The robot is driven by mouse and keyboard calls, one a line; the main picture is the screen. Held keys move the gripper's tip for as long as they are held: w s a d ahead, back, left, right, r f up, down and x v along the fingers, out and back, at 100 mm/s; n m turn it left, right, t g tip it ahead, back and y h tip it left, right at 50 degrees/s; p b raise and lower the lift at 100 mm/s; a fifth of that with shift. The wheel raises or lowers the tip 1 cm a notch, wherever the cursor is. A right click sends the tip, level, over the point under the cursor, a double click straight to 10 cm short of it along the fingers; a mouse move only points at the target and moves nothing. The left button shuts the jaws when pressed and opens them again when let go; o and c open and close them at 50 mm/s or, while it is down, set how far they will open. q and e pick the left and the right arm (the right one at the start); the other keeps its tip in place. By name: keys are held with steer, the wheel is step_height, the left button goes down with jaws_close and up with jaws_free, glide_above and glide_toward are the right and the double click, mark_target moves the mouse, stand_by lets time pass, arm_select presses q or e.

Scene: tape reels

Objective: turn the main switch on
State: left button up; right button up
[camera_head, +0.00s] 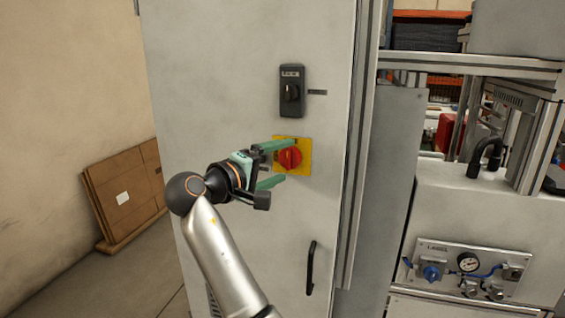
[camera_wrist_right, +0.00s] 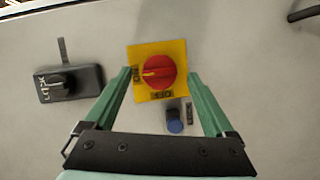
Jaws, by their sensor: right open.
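The main switch is a red rotary knob (camera_head: 290,158) on a yellow square plate (camera_head: 304,170) on the grey cabinet door. In the wrist view the knob (camera_wrist_right: 164,66) sits between the fingers, and a pale mark on it points left toward a small black label. Another label below it seems to read OFF. Both are small and hard to read. My right gripper (camera_head: 284,163) is open, with one finger on each side of the knob and gaps between. Whether its tips touch the plate is unclear. My left gripper is in neither view.
A black lock handle (camera_head: 291,91) is above the switch on the cabinet door (camera_head: 225,80). A blue button (camera_wrist_right: 174,121) is close to the plate. A black door handle (camera_head: 311,267) is lower down. A machine with a gauge panel (camera_head: 468,270) stands at right; cardboard (camera_head: 125,190) leans at left.

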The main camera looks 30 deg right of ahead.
steer(key=b+v, duration=0.1)
steer(key=v, duration=1)
steer(key=shift+s+a, duration=0.15)
